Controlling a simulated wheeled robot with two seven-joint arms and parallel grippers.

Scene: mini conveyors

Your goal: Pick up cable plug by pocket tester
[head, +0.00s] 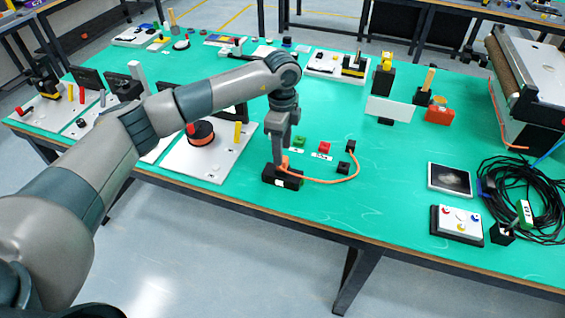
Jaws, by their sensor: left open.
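A low black block (290,184) with a small white label sits near the table's front edge. An orange plug (285,163) stands on its top, and an orange cable (335,181) curves from it to the right, towards two small black cubes (343,168). My left gripper (279,161) points straight down over the block, with its fingers at the orange plug. It is open, and the fingers partly hide the plug; I cannot tell whether they touch it. Which item is the pocket tester is not clear. My right gripper is out of view.
Small green (299,142) and red (324,147) blocks lie just behind the cable. A black cable coil (530,195) lies at the right.

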